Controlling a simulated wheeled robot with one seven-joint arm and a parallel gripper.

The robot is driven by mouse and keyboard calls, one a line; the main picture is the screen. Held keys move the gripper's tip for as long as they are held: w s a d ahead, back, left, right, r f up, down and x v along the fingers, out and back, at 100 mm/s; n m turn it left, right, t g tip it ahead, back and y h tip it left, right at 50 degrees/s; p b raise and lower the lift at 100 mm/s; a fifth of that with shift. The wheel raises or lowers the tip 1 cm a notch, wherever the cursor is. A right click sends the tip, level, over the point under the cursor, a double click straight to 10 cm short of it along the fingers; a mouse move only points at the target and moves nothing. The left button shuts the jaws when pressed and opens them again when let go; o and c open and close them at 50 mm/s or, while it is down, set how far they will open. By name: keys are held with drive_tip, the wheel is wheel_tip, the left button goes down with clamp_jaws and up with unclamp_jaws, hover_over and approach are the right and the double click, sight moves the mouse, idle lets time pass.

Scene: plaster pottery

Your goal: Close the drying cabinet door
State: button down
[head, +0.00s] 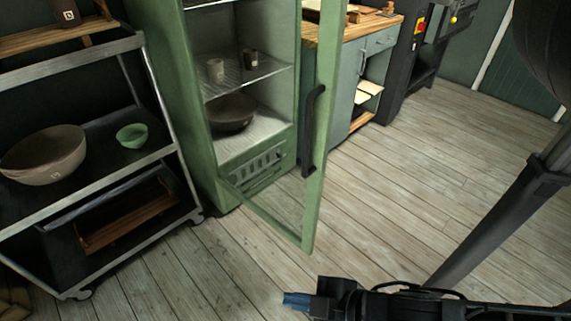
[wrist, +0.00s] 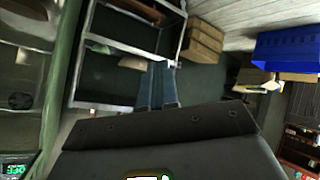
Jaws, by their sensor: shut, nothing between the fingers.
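The green drying cabinet (head: 172,90) stands left of centre in the head view, with pots on its lit shelves. Its glass-paned door (head: 309,215) is wide open and juts towards me, with a dark vertical handle (head: 312,130) on it. My gripper (head: 290,300) is at the bottom of the head view, in front of and below the door, apart from it. Its blue fingers are together with nothing between them. They also show in the wrist view (wrist: 157,85), pointing towards a shelf rack. A green upright and a lit display stand at the left of the wrist view.
A metal shelf cart (head: 100,50) with bowls stands close to the cabinet's left side. A wood-topped workbench (head: 350,30) is behind the door. The plank floor (head: 400,180) right of the door is open. Boxes (wrist: 204,42) and a blue bin (wrist: 285,48) show in the wrist view.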

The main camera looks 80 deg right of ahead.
drive_tip(key=w+d+f+n+g+h, duration=0.1)
drive_tip(key=w+d+f+g+h, duration=0.2)
drive_tip(key=w+d+f+h, duration=0.25)
drive_tip(key=m+g+h+b, duration=0.1)
drive_tip(key=m+g+h, duration=0.85)
drive_tip(key=g, duration=0.65)
approach(301, 151)
drive_tip(key=shift+y, duration=0.4)
drive_tip(key=x, duration=0.2)
drive_tip(key=p+x, duration=0.1)
drive_tip(key=x, duration=0.3)
drive_tip(key=shift+s+d+r, duration=0.15)
drive_tip(key=shift+d+r, duration=0.2)
drive_tip(key=shift+r, duration=0.05)
